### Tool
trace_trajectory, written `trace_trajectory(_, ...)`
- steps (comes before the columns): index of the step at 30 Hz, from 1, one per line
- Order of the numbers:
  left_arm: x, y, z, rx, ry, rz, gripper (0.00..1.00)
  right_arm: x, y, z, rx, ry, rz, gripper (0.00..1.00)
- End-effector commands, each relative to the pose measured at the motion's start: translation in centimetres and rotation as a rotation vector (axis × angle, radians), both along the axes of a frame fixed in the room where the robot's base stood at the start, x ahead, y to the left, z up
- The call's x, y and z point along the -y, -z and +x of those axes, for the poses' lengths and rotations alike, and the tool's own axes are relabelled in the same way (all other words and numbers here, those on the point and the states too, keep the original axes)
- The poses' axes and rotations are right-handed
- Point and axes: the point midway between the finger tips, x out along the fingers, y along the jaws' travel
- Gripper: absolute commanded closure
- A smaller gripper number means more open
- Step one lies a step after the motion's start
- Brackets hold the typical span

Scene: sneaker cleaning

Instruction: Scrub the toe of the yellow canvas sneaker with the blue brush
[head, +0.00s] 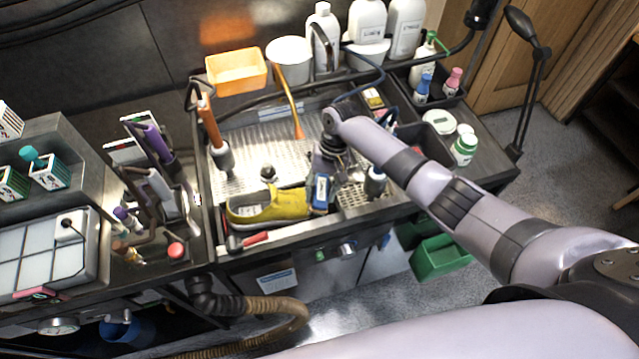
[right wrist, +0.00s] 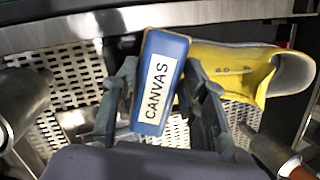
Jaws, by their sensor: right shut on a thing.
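The yellow canvas sneaker (head: 275,207) lies at the front of the perforated sink tray, its opening to the left and its toe to the right. In the right wrist view the sneaker (right wrist: 228,66) shows its opening at the right; its toe end is partly hidden behind the brush. My right gripper (head: 324,179) is shut on the blue brush (head: 321,191), whose label reads CANVAS in the right wrist view (right wrist: 158,85). The brush is right at the toe; whether it touches, I cannot tell. Its bristles are hidden. My left gripper is not in view.
A red-handled tool (head: 256,238) lies at the front edge. An orange bin (head: 236,72) and white bottles (head: 366,20) stand at the back. A holder with upright tools (head: 160,185) stands left.

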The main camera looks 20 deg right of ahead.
Motion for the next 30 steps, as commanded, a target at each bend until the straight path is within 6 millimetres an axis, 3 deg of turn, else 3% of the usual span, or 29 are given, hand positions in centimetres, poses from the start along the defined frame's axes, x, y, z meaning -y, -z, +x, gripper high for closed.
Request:
trace_trajectory(1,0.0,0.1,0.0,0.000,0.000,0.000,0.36,-0.1,0.8,-1.6,-0.038,-0.009,-0.003,1.00)
trace_trajectory(3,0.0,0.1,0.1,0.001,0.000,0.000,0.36,-0.1,0.8,-2.1,-0.040,-0.010,-0.004,1.00)
trace_trajectory(14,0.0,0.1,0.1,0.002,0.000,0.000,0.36,0.0,0.8,-2.4,-0.044,-0.008,-0.007,1.00)
trace_trajectory(30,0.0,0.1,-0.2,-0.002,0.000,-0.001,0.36,1.2,-4.3,-1.9,-0.030,-0.006,-0.003,1.00)
